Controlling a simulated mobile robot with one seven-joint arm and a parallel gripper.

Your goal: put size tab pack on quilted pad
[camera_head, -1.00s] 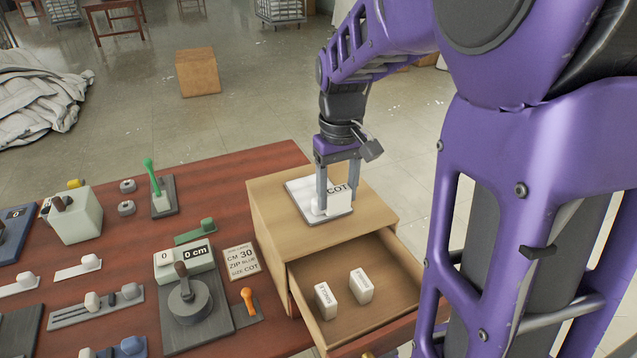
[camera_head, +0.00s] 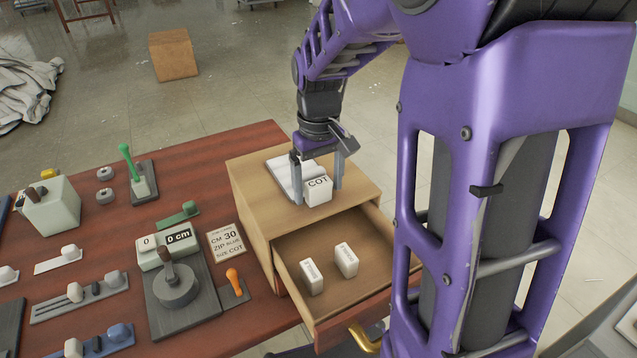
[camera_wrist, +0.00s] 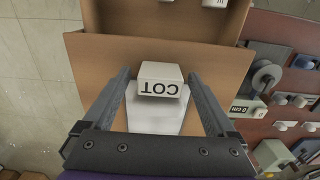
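The size tab pack, a small white block lettered COT (camera_head: 318,191), is at the front end of the pale quilted pad (camera_head: 280,173) on top of the wooden drawer cabinet. The wrist view shows the pack (camera_wrist: 160,80) with the pad (camera_wrist: 155,121) on its near side. I cannot tell whether the pack's whole base rests on the pad. My gripper (camera_head: 318,190) points down with one finger on each side of the pack. In the wrist view my gripper (camera_wrist: 159,74) is open, with gaps between its fingers and the pack.
Two white packs (camera_head: 312,277) (camera_head: 346,259) stand in the cabinet's open drawer (camera_head: 300,247). A printed card (camera_head: 226,242), a dial device (camera_head: 175,285) and several switches stand on the red-brown table (camera_head: 190,170) to the left.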

